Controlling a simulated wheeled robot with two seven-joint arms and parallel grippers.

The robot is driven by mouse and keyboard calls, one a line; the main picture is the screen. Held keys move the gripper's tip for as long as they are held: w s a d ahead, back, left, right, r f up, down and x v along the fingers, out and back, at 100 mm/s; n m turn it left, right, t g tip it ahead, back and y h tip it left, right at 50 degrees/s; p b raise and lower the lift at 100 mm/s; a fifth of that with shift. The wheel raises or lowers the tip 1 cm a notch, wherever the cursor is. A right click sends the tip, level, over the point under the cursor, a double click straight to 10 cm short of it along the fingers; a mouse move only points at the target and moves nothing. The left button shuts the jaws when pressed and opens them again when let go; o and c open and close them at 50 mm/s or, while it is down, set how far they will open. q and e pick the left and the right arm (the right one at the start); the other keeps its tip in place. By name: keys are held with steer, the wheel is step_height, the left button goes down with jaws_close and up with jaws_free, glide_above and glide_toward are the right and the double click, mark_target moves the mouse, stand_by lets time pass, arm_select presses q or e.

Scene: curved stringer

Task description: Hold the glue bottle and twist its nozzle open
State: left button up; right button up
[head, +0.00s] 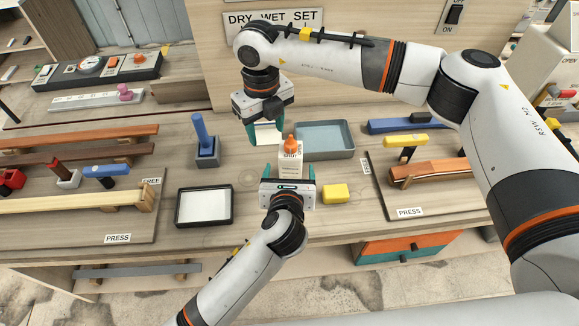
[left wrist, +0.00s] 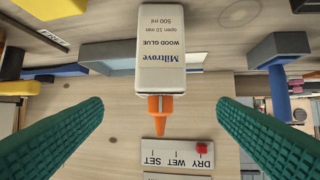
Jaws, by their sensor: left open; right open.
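The white glue bottle (head: 290,158) stands upright on the bench, its orange nozzle (head: 291,143) on top. In the left wrist view the bottle (left wrist: 167,50) appears upside down, with its orange nozzle (left wrist: 160,110) pointing down the picture. My left gripper (head: 288,174) is open in front of the bottle, its teal fingers apart to either side and not visibly touching it. My right gripper (head: 266,130) is open, above and behind the bottle, a little left of the nozzle. The bottle's lower part is hidden by my left gripper in the head view.
A yellow block (head: 335,193) lies close right of my left gripper. A blue-grey tray (head: 352,150) is behind right, a black-rimmed tray (head: 203,225) front left. A blue-handled tool (head: 205,140) stands left. A DRY WET SET sign (head: 272,22) is on the back panel.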

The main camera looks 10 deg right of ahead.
arm_select(q)
steer(key=x, duration=1.2)
steer(key=shift+r, duration=0.1)
steer(key=c, duration=1.2)
steer(key=shift+c, duration=0.9)
arm_select(e)
steer(key=shift+c, duration=1.6)
step_height(320, 180, up, 3)
steer(key=m, duration=1)
glide_above(291, 135)
step_height(291, 135, down, 12)
